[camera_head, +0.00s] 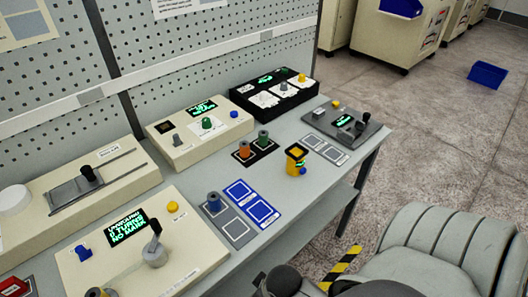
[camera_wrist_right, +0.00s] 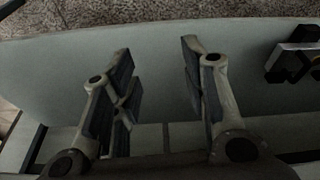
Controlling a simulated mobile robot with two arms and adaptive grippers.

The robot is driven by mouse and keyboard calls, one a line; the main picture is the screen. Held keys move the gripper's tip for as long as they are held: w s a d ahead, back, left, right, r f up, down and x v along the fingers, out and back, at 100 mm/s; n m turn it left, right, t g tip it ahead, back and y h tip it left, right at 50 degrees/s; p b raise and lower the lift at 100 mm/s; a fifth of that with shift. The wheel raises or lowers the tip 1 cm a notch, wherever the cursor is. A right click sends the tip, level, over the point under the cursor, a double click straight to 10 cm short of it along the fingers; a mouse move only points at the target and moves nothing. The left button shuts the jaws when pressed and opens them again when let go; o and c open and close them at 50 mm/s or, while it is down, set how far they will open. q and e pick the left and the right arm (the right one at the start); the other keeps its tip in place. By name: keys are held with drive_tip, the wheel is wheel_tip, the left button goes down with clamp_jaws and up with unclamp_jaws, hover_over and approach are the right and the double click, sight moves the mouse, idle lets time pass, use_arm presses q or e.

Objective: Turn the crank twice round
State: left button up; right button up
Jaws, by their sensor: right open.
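The crank (camera_head: 154,252) stands on a cream winding box at the lower left of the head view. It has a round pale hub and an arm with an upright black knob (camera_head: 155,229). The box (camera_head: 195,262) also carries a lit green-text display (camera_head: 126,228), a yellow button (camera_head: 173,207) and a blue knob (camera_head: 82,251). No gripper is at the crank. My right gripper (camera_wrist_right: 156,55) shows in the right wrist view, its two fingers spread with nothing between them. My left gripper is not in view.
A cream box with a slider (camera_head: 90,174) stands behind. Right of the crank box lies a mat with a blue spool (camera_head: 214,202). A yellow-and-black object (camera_head: 296,159) stands farther right, near spools on a black mat (camera_head: 262,153). My grey body parts fill the lower right.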

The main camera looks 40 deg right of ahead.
drive_tip(key=shift+f, duration=1)
drive_tip(key=shift+f, duration=0.1)
